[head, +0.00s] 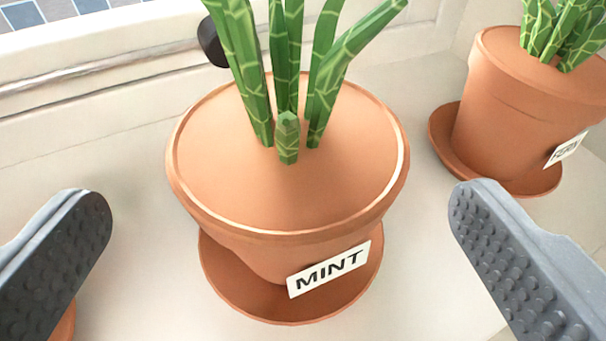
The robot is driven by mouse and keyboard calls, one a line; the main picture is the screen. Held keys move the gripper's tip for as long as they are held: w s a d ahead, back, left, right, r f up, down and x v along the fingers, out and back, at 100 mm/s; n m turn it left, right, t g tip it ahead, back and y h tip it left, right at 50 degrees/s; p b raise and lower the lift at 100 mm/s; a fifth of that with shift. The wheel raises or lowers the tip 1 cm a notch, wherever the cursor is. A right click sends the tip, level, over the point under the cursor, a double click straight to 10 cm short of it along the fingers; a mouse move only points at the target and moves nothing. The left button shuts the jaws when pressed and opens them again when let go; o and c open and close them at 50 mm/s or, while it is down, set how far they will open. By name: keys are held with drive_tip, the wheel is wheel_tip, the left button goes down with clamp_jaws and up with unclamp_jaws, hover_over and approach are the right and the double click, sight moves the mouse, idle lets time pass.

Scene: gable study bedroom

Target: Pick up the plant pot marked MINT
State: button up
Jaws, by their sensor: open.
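The MINT pot (245,205) is terracotta with a white label (329,270) reading MINT and green, pale-veined leaves (290,80). It stands upright on a round terracotta saucer (232,287) in the middle of the head view. My gripper (278,235) is open and empty. Its left finger (70,250) and right finger (510,250) show on either side of the pot's lower part. Both fingers look apart from the pot, with a gap on each side.
Part of another terracotta thing (64,328) shows behind the left finger. A pale window frame (110,55) runs along the back of the pale sill (130,150).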

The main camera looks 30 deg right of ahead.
sight(288, 104)
drive_tip(key=shift+x, duration=1.25)
drive_tip(key=shift+b+x, duration=0.85)
drive_tip(key=shift+x, duration=1.75)
drive_tip(key=shift+s, duration=0.1)
drive_tip(key=c, duration=1.8)
